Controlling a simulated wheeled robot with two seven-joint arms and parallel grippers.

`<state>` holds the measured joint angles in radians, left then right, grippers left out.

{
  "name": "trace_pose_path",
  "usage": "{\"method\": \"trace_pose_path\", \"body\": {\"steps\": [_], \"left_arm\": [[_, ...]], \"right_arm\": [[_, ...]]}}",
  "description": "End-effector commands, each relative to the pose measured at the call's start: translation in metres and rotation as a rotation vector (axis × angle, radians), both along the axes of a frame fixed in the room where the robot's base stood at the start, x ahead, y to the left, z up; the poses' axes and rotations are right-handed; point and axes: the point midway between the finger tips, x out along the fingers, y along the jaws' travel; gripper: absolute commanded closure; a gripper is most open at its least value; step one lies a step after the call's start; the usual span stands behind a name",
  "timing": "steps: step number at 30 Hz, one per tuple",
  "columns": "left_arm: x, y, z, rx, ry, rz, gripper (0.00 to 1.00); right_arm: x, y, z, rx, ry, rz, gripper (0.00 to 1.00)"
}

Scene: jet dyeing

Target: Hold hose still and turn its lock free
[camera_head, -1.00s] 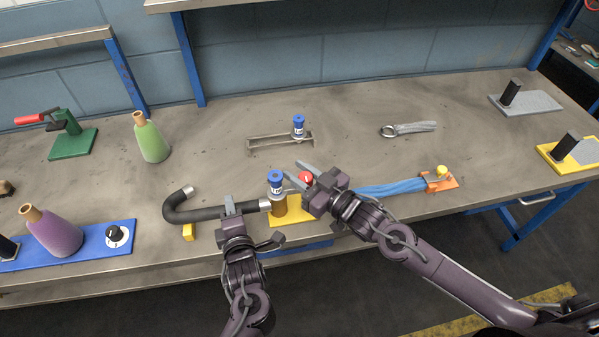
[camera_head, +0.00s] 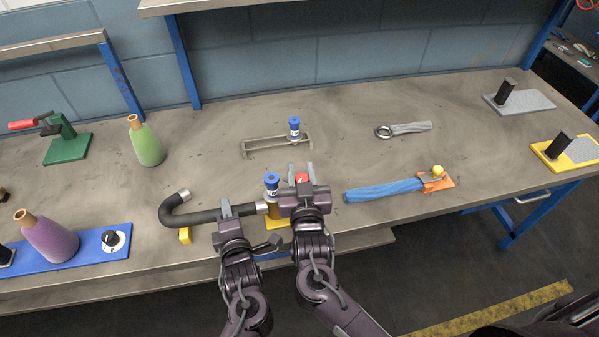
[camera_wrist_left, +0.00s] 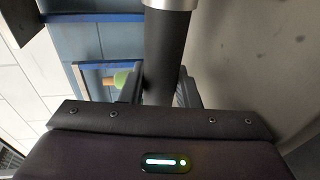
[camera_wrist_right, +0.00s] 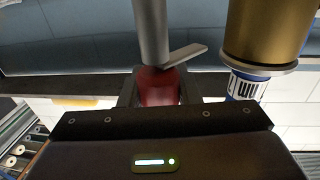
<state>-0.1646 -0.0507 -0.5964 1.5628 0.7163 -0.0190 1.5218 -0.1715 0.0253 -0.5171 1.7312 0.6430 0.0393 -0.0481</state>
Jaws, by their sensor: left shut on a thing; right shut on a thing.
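The black curved hose (camera_head: 188,217) with metal ends lies along the front of the workbench. My left gripper (camera_head: 225,208) is shut on its straight part, and the hose also shows between the jaws in the left wrist view (camera_wrist_left: 167,55). My right gripper (camera_head: 301,173) is shut on a red part (camera_wrist_right: 158,86), which I take for the lock. It sits by the hose's right end, next to a blue-capped brass cylinder (camera_head: 272,191). A grey rod and a flat metal tab show by the red part in the right wrist view. My right gripper hides most of the fitting.
A metal rack (camera_head: 262,151) with a blue-capped vial and a ring wrench (camera_head: 408,129) lie behind. Bottles stand at left.

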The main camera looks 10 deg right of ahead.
Motion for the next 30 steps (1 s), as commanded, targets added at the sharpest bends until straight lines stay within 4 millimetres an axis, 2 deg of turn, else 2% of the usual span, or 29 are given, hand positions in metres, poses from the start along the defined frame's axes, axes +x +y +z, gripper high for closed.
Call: {"method": "trace_pose_path", "body": {"steps": [9, 24, 25, 27, 30], "left_arm": [[-0.0006, -0.0001, -0.0009, 0.000, 0.002, 0.000, 0.95], [-0.0006, 0.0001, -0.0012, 0.001, 0.003, 0.000, 0.95], [-0.0006, 0.0001, -0.0012, 0.001, 0.003, 0.000, 0.95], [-0.0006, 0.0002, -0.0012, 0.001, 0.003, 0.000, 0.95], [-0.0006, 0.0002, -0.0012, 0.001, 0.003, 0.000, 0.95]], "right_arm": [[0.0001, -0.0022, 0.0007, 0.000, -0.001, -0.108, 0.93], [-0.0004, -0.0026, 0.0007, -0.001, -0.001, -0.125, 0.93], [-0.0004, -0.0026, 0.0007, -0.001, -0.001, -0.124, 0.68], [-0.0004, -0.0026, 0.0007, -0.001, -0.001, -0.124, 0.61], [-0.0004, -0.0025, 0.0005, -0.001, 0.000, -0.124, 0.61]]}}
